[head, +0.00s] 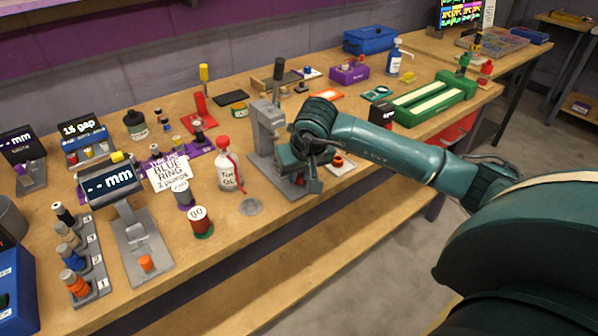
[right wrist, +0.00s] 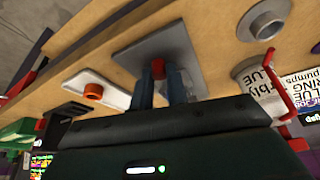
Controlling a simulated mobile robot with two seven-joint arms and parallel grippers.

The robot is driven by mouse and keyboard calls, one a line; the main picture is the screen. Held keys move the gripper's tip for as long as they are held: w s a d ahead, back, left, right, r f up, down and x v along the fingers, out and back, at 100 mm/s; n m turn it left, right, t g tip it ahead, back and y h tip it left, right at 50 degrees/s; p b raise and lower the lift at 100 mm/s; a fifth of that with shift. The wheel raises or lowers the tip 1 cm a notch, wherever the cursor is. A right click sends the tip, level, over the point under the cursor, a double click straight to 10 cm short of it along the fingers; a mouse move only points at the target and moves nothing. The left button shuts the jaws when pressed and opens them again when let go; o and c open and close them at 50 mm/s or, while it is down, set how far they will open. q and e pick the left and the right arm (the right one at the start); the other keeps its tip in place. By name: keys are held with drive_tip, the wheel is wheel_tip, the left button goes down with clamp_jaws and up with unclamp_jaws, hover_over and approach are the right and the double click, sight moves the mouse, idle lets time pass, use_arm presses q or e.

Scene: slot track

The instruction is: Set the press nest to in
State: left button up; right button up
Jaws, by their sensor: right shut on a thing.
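The grey press (head: 265,130) stands upright near the front edge of the bench, with a grey base plate reaching toward the edge. My right gripper (head: 312,178) is low at the front of the press and hides most of its nest. In the right wrist view my right gripper (right wrist: 164,85) points at the grey plate (right wrist: 180,45), its two fingers shut on a small red knob (right wrist: 158,68). How far in or out the nest sits cannot be told. My left gripper is not in view.
A white pad (head: 345,168) with an orange ring (head: 338,160) lies just right of my gripper. The green fixture (head: 430,105) stands further right. The bench's front edge is close.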

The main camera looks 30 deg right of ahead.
clamp_jaws()
drive_tip(key=w+b, duration=0.1)
drive_tip(key=w, duration=0.3)
drive_tip(key=shift+a+b, duration=0.15)
drive_tip(key=shift+b, duration=0.2)
drive_tip(key=shift+w+r, duration=0.1)
drive_tip(key=shift+w, duration=0.1)
drive_tip(key=o, duration=0.7)
unclamp_jaws()
drive_tip(key=shift+w, duration=0.15)
drive_tip(key=shift+o, duration=0.5)
drive_tip(key=v, duration=1.3)
